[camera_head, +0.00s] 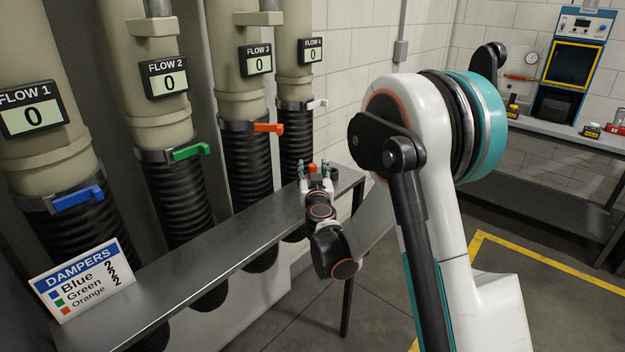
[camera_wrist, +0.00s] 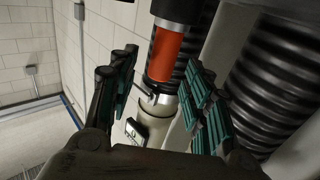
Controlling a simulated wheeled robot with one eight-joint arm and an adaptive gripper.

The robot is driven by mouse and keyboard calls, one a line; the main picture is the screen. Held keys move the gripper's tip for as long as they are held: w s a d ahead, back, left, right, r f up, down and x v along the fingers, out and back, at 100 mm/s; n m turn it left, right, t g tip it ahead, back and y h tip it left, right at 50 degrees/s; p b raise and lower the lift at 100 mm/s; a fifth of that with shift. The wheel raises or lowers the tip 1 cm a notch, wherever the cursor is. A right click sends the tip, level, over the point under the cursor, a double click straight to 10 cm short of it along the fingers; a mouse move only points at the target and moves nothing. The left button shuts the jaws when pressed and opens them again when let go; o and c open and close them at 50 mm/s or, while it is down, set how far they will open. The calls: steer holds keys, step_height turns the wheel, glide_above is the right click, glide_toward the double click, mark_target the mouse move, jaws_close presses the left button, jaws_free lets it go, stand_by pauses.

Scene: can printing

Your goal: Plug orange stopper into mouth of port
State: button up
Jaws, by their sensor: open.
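An orange cylinder (camera_wrist: 166,52), seemingly the stopper, shows in the wrist view between my gripper's (camera_wrist: 158,72) spread fingers. Its upper end in the picture meets a black part (camera_wrist: 177,9); its lower end is near a metal clamp-like part (camera_wrist: 156,98). In the head view my gripper (camera_head: 315,171) is over the far end of the metal shelf, with a small orange patch (camera_head: 312,167) between its teal fingers. My gripper is open, and I cannot tell whether a finger touches the cylinder. I cannot identify the port's mouth for certain.
Several beige pipes with black hoses (camera_head: 297,140) stand behind the metal shelf (camera_head: 205,268). Blue (camera_head: 78,197), green (camera_head: 190,152), orange (camera_head: 268,128) and white (camera_head: 316,103) handles stick out toward it. A dampers sign (camera_head: 82,280) stands on its near end. Floor is open at right.

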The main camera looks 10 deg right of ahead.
steer(key=shift+w+d, duration=0.2)
steer(key=shift+w, duration=1.05)
jaws_close()
steer(key=shift+r, duration=0.15)
